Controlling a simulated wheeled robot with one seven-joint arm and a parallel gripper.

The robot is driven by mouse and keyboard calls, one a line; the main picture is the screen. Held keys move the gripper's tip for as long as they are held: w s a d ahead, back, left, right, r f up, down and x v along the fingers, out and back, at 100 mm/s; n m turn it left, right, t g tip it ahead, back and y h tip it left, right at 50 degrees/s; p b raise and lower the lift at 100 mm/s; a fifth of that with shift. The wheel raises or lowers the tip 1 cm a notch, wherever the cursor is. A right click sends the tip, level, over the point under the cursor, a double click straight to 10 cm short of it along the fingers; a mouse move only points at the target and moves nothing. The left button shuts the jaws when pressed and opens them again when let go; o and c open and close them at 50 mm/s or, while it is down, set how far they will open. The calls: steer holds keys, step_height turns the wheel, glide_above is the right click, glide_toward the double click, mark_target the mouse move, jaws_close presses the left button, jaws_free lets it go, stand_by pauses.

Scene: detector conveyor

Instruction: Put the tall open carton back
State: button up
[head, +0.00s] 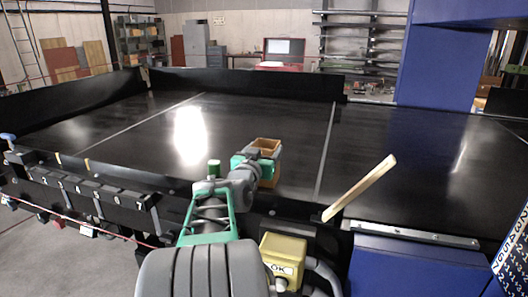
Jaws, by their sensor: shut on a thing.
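The tall open carton (267,146) is orange-brown, with its open top showing, in the middle of the head view. My gripper (254,161) is at its left side and shut on it. The carton is held over the near part of the black conveyor belt (130,140). My wrist and gripper hide part of its left side and lower end. I cannot tell whether its bottom touches the belt.
A wooden stick (362,187) slants up at the belt's near edge, right of the carton. A yellow box (283,254) marked OK stands in front. Black side walls (250,84) bound the belt's far side. A blue post (435,70) rises behind right. Much of the belt is clear.

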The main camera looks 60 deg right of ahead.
steer(key=o, duration=1.8)
steer(key=shift+a, duration=0.1)
steer(key=shift+a, duration=0.35)
steer(key=a+b, duration=0.1)
steer(key=a, duration=0.2)
steer(key=s+a+b, duration=0.1)
steer(key=a, duration=0.3)
steer(key=s+a+b, duration=0.1)
steer(key=a, duration=0.3)
steer(key=shift+r, duration=0.15)
steer(key=shift+w, duration=0.1)
